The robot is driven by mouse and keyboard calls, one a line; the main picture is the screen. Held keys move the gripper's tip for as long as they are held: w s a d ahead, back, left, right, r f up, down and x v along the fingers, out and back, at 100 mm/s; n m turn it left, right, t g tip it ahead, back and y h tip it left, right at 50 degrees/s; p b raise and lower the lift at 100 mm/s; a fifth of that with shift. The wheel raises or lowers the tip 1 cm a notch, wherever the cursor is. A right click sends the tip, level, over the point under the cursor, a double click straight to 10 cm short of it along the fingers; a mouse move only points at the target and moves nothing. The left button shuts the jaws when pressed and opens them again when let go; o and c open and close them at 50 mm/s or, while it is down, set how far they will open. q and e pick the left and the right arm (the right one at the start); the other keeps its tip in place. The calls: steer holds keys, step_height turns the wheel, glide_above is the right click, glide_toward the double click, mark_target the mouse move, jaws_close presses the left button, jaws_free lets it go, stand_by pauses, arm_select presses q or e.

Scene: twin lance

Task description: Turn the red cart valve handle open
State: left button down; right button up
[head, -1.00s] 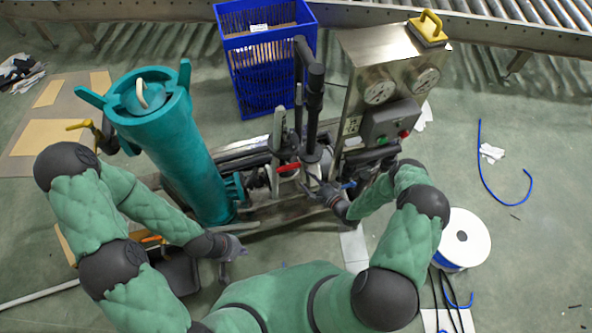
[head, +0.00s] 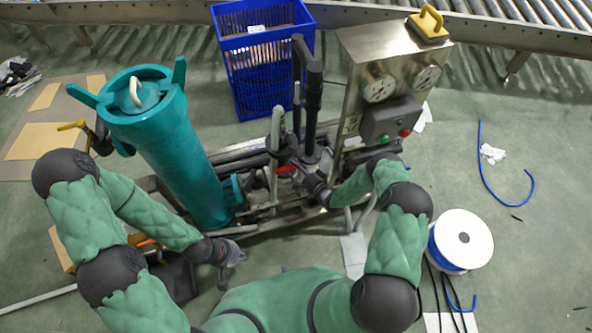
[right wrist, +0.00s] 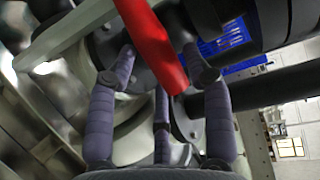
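In the right wrist view the red handle (right wrist: 152,42) runs from the top edge down between my right gripper's fingers. My right gripper (head: 309,179) is close beside the valve, to the right of the handle. In its wrist view, the right gripper's fingers (right wrist: 160,58) are spread with gaps beside the handle; contact is unclear. My left gripper (head: 236,252) hangs low in front of the cart, away from the valve, its fingers too small to judge.
A teal filter housing (head: 170,140) stands left of the valve, and a steel gauge panel (head: 372,50) stands right. Dark upright pipes (head: 312,110) rise behind the valve. A blue crate (head: 262,75) is behind. A white spool (head: 462,240) lies on the floor at right.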

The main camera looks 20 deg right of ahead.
mark_target(288, 167)
steer(key=c, duration=0.6)
steer(key=shift+r+n, duration=0.2)
steer(key=shift+n, duration=0.3)
steer(key=n+h+p, duration=0.1)
steer(key=r+n+g+h+p, duration=0.1)
steer(key=n, duration=0.1)
steer(key=a+r+n+h+p, duration=0.1)
steer(key=n+h, duration=0.1)
steer(key=shift+r+p, duration=0.2)
steer(key=shift+p, duration=0.15)
steer(key=shift+a+r+n+h, duration=0.2)
steer(key=shift+n+h, duration=0.4)
steer(key=shift+n, duration=0.2)
steer(key=shift+a+r+n+g+h, duration=0.2)
steer(key=shift+a+n+g+h, duration=0.1)
steer(key=shift+n+h, duration=0.5)
steer(key=shift+a+r+n+h, duration=0.1)
steer(key=shift+a+n+h, duration=0.2)
steer(key=shift+n+h, duration=0.35)
steer(key=shift+a+r+n+h, duration=0.1)
steer(key=shift+a+n+h, duration=0.25)
steer(key=shift+n, duration=0.5)
